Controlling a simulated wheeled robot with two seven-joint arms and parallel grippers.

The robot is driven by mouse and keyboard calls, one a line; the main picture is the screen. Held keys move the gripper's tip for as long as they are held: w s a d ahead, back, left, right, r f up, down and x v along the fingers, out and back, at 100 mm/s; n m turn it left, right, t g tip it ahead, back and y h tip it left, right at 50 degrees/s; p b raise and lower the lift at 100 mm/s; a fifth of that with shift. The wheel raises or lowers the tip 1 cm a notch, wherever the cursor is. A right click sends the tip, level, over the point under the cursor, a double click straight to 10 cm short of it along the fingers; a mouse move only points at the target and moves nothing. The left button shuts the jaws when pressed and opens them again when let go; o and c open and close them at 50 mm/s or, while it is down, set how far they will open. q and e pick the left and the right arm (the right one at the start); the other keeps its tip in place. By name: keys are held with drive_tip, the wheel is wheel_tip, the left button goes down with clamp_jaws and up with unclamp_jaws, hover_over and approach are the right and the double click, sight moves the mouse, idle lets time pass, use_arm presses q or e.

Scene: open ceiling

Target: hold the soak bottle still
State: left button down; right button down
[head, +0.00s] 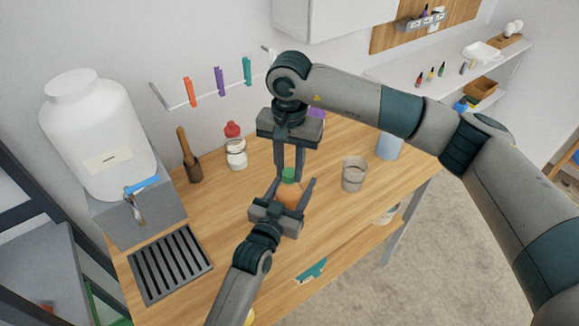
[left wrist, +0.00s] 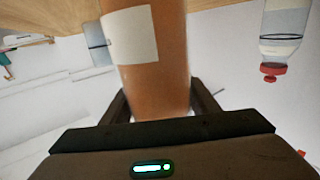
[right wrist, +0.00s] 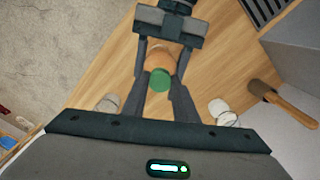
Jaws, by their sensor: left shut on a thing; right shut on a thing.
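The soak bottle is orange-brown with a green cap (head: 289,174); its body (head: 287,194) stands over the wooden table, largely hidden by my grippers. My left gripper (head: 290,187) is shut around the body from the front. In the left wrist view the body (left wrist: 155,85) with a white label lies between its fingers. My right gripper (head: 289,169) comes down from above and is shut on the green cap. In the right wrist view the cap (right wrist: 160,80) sits between the right fingers, with the left gripper (right wrist: 163,55) beyond it.
A jar with a red lid (head: 236,155) and a wooden-handled tool (head: 189,160) stand at the back left. A clear cup (head: 354,174) stands to the right. A black slatted rack (head: 170,265) and a large white tank (head: 90,130) are at left. A teal-and-white card (head: 311,270) lies near the front edge.

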drive_tip(key=m, duration=0.6)
drive_tip(key=shift+d, duration=0.15)
drive_tip(key=m, duration=1)
drive_tip(key=shift+f, duration=0.1)
drive_tip(key=m, duration=0.4)
drive_tip(key=shift+m, duration=0.4)
drive_tip(key=m, duration=0.7)
drive_tip(key=shift+m, duration=0.3)
drive_tip(key=m, duration=0.6)
drive_tip(key=shift+w+a, duration=0.1)
drive_tip(key=shift+a, duration=0.1)
drive_tip(key=c, duration=1.4)
unclamp_jaws()
